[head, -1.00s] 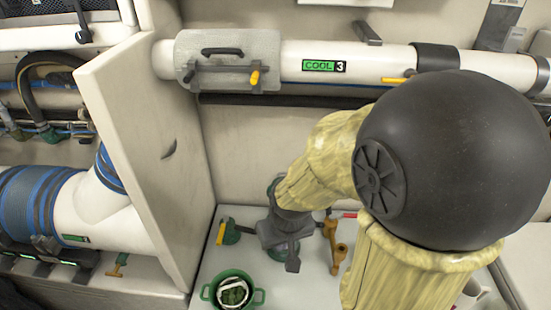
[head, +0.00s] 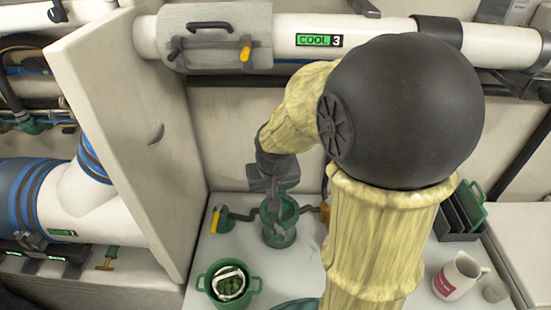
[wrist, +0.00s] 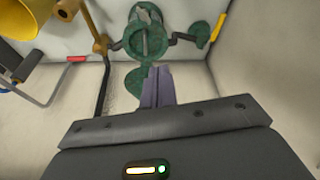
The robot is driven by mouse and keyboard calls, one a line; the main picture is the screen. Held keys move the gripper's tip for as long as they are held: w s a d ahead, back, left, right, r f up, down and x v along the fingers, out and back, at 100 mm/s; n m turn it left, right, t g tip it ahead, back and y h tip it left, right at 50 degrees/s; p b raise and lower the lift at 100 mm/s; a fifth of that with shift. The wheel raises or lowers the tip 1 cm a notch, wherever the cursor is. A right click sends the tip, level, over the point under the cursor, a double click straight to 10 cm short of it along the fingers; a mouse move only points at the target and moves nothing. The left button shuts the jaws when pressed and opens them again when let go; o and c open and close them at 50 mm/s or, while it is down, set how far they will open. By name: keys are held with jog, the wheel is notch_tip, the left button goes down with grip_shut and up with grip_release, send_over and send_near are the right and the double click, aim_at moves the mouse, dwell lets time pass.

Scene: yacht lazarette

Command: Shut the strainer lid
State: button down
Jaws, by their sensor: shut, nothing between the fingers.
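The green strainer (head: 280,230) stands on the white surface, with a round top. In the wrist view the strainer (wrist: 146,36) shows a round rim with a grey bar across it. A flat mottled green piece (wrist: 138,80), perhaps its lid, sits by the rim, partly behind my fingers; I cannot tell the lid's exact angle. My gripper (head: 273,198) is shut and empty, over the strainer's far side, fingers pointing down. Its closed fingertips (wrist: 155,72) appear close to the green piece; contact is unclear.
A yellow-handled valve (head: 216,219) is left of the strainer. A green pot (head: 254,284) with cloth-like contents stands in front. A tall pale panel (head: 130,130) bounds the left.

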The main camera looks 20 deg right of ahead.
jog(key=w+d+r+m+b, duration=0.1)
jog(key=w+d+b, duration=0.1)
jog(key=w, duration=0.4)
jog(key=w+d+r+m+t+h+b, duration=0.1)
jog(key=w+d+r+m, duration=0.1)
jog(key=w+d, duration=0.2)
jog(key=w, duration=0.3)
jog(key=shift+r+t+h+b, duration=0.2)
jog(key=shift+t+h+b, duration=0.1)
jog(key=shift+b, duration=0.1)
jog(key=x, duration=1)
jog(key=shift+f, duration=0.1)
jog(key=shift+s, duration=0.25)
